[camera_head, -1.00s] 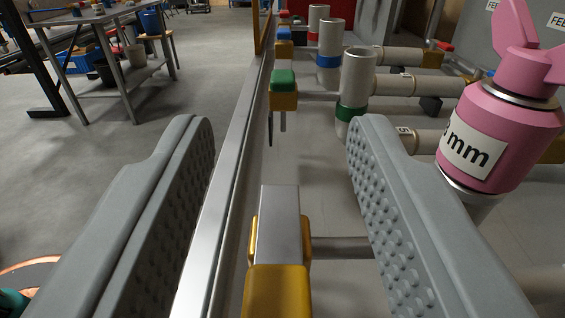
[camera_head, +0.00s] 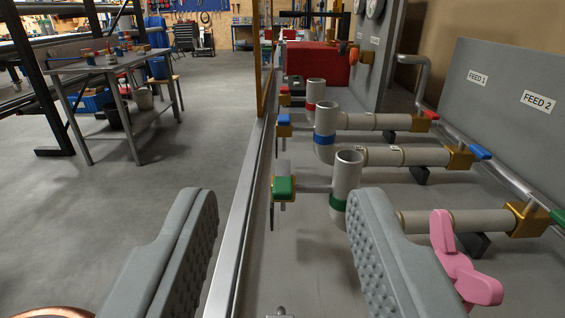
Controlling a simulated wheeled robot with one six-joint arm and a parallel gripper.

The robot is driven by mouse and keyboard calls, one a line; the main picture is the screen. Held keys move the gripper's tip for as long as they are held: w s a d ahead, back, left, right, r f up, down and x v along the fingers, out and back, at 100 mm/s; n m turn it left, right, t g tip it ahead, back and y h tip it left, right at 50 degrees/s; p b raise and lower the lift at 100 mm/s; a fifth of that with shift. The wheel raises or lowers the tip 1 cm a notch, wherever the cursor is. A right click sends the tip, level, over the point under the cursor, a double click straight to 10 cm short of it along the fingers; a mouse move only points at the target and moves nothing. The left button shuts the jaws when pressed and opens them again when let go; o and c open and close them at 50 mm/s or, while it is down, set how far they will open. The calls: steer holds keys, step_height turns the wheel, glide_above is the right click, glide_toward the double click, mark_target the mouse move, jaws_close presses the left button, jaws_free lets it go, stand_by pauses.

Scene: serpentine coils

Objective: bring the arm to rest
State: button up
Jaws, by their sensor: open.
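My gripper (camera_head: 285,205) shows its two grey ribbed fingers at the bottom of the view, wide apart with nothing between them. It hangs above a bench (camera_head: 310,262) with a metal front rail (camera_head: 245,195). A pink part with wing-like lobes (camera_head: 462,265) shows just right of the right finger, and that finger hides some of it. I cannot tell whether they touch.
Upright grey pipes with green (camera_head: 346,180), blue (camera_head: 325,125) and red bands (camera_head: 310,95) stand on the bench. Horizontal pipes (camera_head: 400,157) run right to a grey panel (camera_head: 510,110). A metal table (camera_head: 110,65) stands left. The floor (camera_head: 165,165) between is mostly clear.

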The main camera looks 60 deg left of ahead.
steer(key=w+a+r+t+h, duration=0.1)
steer(key=w+a+r+t, duration=0.15)
steer(key=a+r, duration=0.35)
steer(key=w+a+r+t, duration=0.2)
steer(key=a+r+t, duration=0.25)
steer(key=a, duration=0.45)
steer(key=s+a+r+m+t+h, duration=0.4)
steer(key=a+r+t+h, duration=0.3)
steer(key=a, duration=0.4)
steer(key=s+a+f+m+g+h, duration=0.3)
steer(key=s+a+f, duration=0.3)
steer(key=s+f, duration=0.3)
steer(key=s+a+f+m+g+h, duration=0.2)
steer(key=s+a+f+m+h, duration=0.2)
steer(key=s+f, duration=0.6)
steer(key=s+a, duration=0.1)
steer(key=a, duration=0.1)
steer(key=shift+s+a+f+m+g, duration=0.2)
steer(key=shift+s+a+m+g, duration=0.1)
steer(key=shift+a+m+g, duration=0.1)
